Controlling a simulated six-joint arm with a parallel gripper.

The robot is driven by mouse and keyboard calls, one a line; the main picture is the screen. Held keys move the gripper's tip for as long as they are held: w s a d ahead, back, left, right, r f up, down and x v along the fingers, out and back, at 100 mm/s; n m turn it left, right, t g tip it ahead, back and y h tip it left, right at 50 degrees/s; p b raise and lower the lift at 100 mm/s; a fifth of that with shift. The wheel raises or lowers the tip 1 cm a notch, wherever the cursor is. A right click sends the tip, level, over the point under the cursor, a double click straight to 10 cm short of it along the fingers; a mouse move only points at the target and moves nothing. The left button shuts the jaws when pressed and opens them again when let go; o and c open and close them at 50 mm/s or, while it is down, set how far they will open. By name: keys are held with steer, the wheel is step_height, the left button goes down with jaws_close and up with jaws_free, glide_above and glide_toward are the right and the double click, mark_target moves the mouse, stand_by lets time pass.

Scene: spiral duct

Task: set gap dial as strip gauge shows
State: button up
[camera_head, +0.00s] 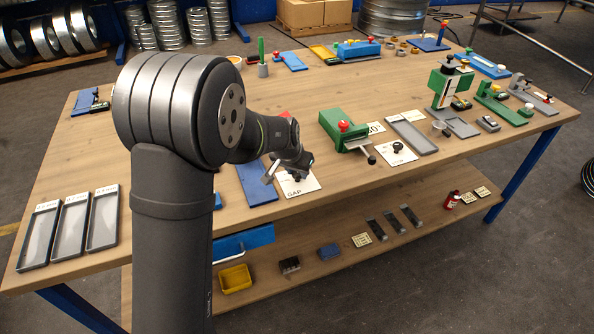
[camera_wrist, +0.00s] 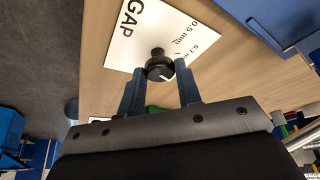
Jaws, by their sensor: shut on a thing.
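The white GAP card (camera_head: 304,186) lies on the table by its front edge, below my gripper (camera_head: 297,176). In the wrist view the card (camera_wrist: 142,32) shows the word GAP and the marks "0.5 mm" and another, partly cut off. The gap dial (camera_wrist: 160,68) is a round black knob with a white pointer line. My gripper (camera_wrist: 160,80) has one finger on each side of the knob and is shut on it. In the head view the arm and gripper hide most of the dial. I cannot tell which thing is the strip gauge.
A blue plate (camera_head: 256,184) lies left of the card. A green device with a red knob (camera_head: 344,128) stands to the right, near a second dial card (camera_head: 397,153). Grey trays (camera_head: 72,226) lie at the left.

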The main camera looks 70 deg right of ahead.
steer(key=shift+m+g, duration=0.3)
steer(key=shift+m, duration=0.4)
steer(key=o, duration=0.9)
steer(key=shift+o, duration=0.2)
steer(key=v, duration=1.7)
steer(key=shift+w+r, duration=0.2)
steer(key=shift+r, duration=0.05)
steer(key=shift+f, duration=0.1)
steer(key=x, duration=1.7)
steer(key=shift+s+f, duration=0.15)
